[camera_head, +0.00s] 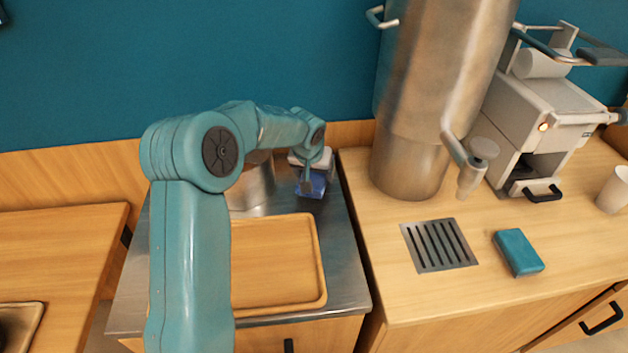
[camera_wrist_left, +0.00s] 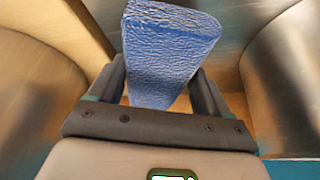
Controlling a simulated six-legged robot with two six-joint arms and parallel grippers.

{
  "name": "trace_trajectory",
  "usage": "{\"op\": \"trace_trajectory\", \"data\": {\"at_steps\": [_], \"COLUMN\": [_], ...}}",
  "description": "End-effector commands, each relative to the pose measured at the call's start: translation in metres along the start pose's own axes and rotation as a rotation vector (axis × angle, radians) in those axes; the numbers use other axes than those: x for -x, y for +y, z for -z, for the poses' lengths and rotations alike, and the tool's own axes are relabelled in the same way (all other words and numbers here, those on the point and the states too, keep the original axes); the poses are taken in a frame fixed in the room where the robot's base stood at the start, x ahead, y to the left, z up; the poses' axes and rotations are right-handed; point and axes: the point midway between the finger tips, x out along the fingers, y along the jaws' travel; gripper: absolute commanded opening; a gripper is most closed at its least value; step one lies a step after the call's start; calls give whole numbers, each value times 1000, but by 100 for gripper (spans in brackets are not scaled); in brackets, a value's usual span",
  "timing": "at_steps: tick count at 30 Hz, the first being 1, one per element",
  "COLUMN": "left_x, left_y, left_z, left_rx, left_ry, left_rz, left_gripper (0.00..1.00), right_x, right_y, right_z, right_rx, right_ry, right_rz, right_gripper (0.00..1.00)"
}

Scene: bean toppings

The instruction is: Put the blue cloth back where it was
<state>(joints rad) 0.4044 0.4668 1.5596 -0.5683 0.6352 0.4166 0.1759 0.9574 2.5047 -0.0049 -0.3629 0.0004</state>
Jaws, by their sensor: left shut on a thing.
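The blue cloth (camera_wrist_left: 165,50) is a folded, textured block standing between the fingers of my left gripper (camera_wrist_left: 158,90) in the left wrist view. Both fingers press against its sides, so the gripper is shut on it. In the head view my left gripper (camera_head: 306,183) reaches to the back right of the steel counter, and the blue cloth (camera_head: 314,186) shows at its tips. I cannot tell whether the cloth touches the surface beneath it. My right gripper is not in view.
A wooden tray (camera_head: 322,290) lies on the steel counter (camera_head: 345,275). A metal pot (camera_head: 255,187) stands behind my arm. The tall steel dispenser (camera_head: 412,150) is close on the right. A teal sponge (camera_head: 518,252) and a drain grate (camera_head: 439,245) are on the wooden counter.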

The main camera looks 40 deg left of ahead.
Motion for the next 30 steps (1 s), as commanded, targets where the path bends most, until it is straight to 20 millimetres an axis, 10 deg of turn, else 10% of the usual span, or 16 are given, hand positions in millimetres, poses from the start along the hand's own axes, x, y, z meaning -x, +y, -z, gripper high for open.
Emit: {"op": "trace_trajectory", "data": {"at_steps": [17, 18, 20, 30], "left_x": [-32, -32, -30, -24], "left_y": [0, 0, 0, 0], "left_z": [-13, -13, -13, -11], "left_rx": [0, 0, 0, 0], "left_ry": [-1, -1, -1, 0], "left_rz": [0, 0, 0, 0], "left_gripper": [50, 81, 100, 100], "right_x": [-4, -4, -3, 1], "right_y": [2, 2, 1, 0], "right_z": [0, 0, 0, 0], "right_rx": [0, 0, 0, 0], "right_ry": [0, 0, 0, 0], "right_rz": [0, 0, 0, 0], "right_gripper": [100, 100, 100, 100]}}
